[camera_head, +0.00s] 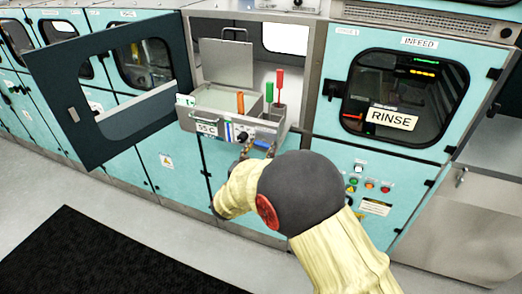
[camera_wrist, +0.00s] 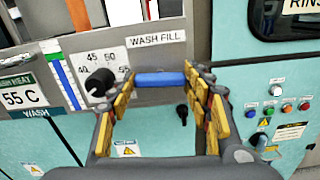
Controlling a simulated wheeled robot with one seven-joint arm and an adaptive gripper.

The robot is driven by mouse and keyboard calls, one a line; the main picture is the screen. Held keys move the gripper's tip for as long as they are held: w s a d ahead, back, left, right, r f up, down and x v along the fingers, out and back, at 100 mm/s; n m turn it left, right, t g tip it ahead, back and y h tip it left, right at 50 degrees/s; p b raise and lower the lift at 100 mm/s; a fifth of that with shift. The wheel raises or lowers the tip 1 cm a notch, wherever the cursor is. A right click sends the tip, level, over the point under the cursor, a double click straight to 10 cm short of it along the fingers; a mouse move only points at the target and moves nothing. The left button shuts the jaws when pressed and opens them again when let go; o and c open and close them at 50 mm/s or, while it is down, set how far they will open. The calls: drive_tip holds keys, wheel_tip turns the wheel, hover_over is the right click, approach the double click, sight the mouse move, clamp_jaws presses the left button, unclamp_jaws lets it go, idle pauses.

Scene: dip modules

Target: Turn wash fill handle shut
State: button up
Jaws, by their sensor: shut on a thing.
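The wash fill handle is a blue bar (camera_wrist: 161,78) under the WASH FILL label (camera_wrist: 155,40) in the wrist view. It lies horizontal, between the fingers of my gripper (camera_wrist: 158,90), which is shut on it. The handle's ends are hidden by the yellow-padded fingers. In the head view the blue handle (camera_head: 262,145) shows as a small patch on the front of the wash module (camera_head: 212,128), with my gripper (camera_head: 257,152) at it. My arm hides part of the panel below.
A black knob (camera_wrist: 100,83) on a temperature dial is close left of my fingers. A dark cabinet door (camera_head: 100,90) stands open at left. An open tank holds orange (camera_head: 240,103), green (camera_head: 268,92) and red (camera_head: 279,84) upright handles. The RINSE module (camera_head: 392,119) is at right.

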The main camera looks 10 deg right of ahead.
drive_tip(key=m+b, duration=0.3)
drive_tip(key=b, duration=0.2)
drive_tip(key=m+b, duration=0.4)
drive_tip(key=b, duration=0.1)
drive_tip(key=m+b, duration=0.3)
drive_tip(key=b, duration=0.3)
drive_tip(key=shift+f+m, duration=0.3)
drive_tip(key=shift+f, duration=0.05)
drive_tip(key=shift+r+m+b, duration=0.15)
drive_tip(key=shift+m+b, duration=0.65)
drive_tip(key=shift+m, duration=0.75)
drive_tip(key=shift+r+m+b, duration=0.15)
drive_tip(key=shift+m+b, duration=0.6)
drive_tip(key=shift+m, duration=0.8)
drive_tip(key=o, duration=1)
drive_tip(key=shift+o, duration=0.8)
